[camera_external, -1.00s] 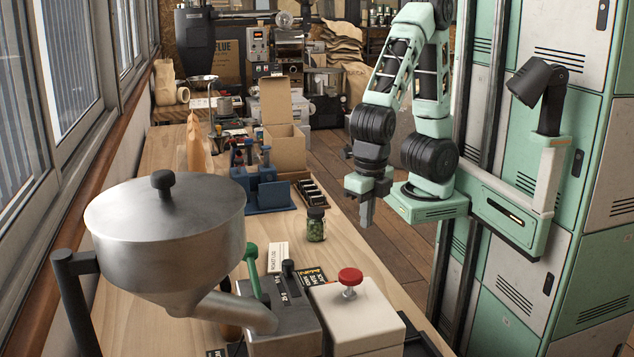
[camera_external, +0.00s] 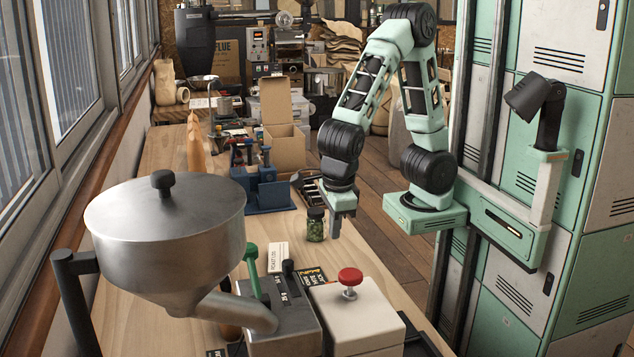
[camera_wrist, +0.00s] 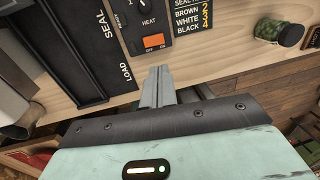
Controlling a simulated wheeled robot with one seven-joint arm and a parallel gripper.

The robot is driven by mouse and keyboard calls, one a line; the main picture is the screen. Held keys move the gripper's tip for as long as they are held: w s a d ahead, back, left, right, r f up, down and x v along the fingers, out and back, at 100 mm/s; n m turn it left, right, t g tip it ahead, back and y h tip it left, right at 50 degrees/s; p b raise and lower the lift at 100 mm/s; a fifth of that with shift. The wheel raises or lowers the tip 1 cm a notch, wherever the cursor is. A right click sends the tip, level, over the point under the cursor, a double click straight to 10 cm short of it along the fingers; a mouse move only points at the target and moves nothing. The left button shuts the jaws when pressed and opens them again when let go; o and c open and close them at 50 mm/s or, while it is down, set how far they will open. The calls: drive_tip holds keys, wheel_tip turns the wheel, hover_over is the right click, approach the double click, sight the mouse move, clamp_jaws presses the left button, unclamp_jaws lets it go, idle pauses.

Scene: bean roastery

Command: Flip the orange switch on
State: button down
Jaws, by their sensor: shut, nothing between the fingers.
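The orange switch (camera_wrist: 154,41) is a small bright rectangle on a dark panel with a "HEAT" knob (camera_wrist: 142,4) above it, seen in the wrist view. Small lettering beside the switch is too fine to read. In the external view my gripper (camera_external: 338,232) hangs pointing down at the table's right edge, close to the green-filled jar. I cannot make out the switch in that view.
A dark tray marked "SEAL" and "LOAD" (camera_wrist: 72,50) lies left of the switch. A black label card (camera_wrist: 192,14) is to its right, and the jar (camera_wrist: 280,33) further right. A hopper (camera_external: 165,235), levered grey box (camera_external: 285,325) and red-knobbed white box (camera_external: 355,315) crowd the foreground.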

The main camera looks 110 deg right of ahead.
drive_tip(key=f, duration=0.4)
drive_tip(key=d+f+b, duration=0.1)
drive_tip(key=f, duration=0.3)
drive_tip(key=f+b, duration=0.1)
drive_tip(key=f, duration=0.3)
drive_tip(key=shift+s+d+f, duration=0.1)
drive_tip(key=shift+d+f, duration=0.05)
drive_tip(key=shift+d, duration=0.15)
drive_tip(key=shift+d+f, duration=0.15)
drive_tip(key=shift+f, duration=0.65)
drive_tip(key=shift+d+f, duration=0.1)
drive_tip(key=shift+f, duration=0.1)
drive_tip(key=shift+a, duration=0.2)
drive_tip(key=shift+a+r+p, duration=0.15)
drive_tip(key=shift+a+p, duration=0.35)
drive_tip(key=shift+a, duration=0.1)
